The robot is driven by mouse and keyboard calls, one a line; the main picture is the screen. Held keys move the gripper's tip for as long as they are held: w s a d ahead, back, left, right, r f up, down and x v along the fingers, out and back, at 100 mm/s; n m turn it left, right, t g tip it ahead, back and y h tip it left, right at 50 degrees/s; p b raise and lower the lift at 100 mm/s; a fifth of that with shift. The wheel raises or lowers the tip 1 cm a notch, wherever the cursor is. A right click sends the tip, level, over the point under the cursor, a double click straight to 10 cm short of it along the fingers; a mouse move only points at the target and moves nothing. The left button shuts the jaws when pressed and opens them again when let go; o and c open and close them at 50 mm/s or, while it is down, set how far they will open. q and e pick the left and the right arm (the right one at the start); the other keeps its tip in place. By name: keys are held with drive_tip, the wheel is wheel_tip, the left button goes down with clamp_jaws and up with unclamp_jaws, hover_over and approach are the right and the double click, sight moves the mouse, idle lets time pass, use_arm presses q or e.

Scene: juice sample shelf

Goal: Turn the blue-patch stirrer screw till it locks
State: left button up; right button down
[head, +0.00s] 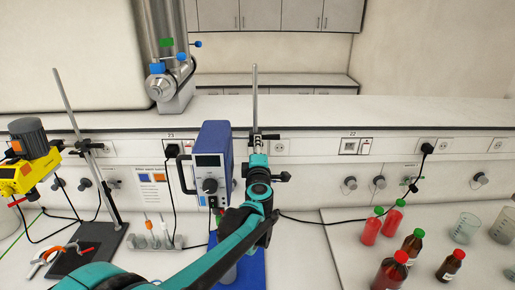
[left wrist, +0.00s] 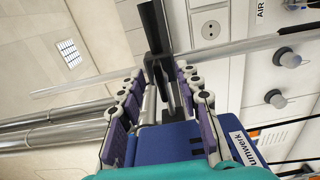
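The blue stirrer (head: 210,150) hangs upright beside a silver stand rod (head: 254,90) on a blue base (head: 252,268). A black clamp bar (head: 270,137) crosses the rod. My left arm reaches across the stand, and its gripper (head: 258,146) is at the clamp beside the stirrer. In the left wrist view, the left gripper's fingers (left wrist: 163,72) stand apart on either side of dark clamp parts (left wrist: 155,28), with the blue housing (left wrist: 170,140) below. I cannot tell whether they touch the screw, which I cannot clearly make out. My right gripper is out of view.
A yellow stirrer (head: 25,172) on another stand is at the left. Red-filled bottles (head: 371,228) and brown bottles (head: 412,244) stand at the right, beside beakers (head: 465,228). A cable (head: 330,222) runs along the bench behind my arm.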

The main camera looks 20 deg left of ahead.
use_arm(q)
drive_tip(key=v, duration=1.2)
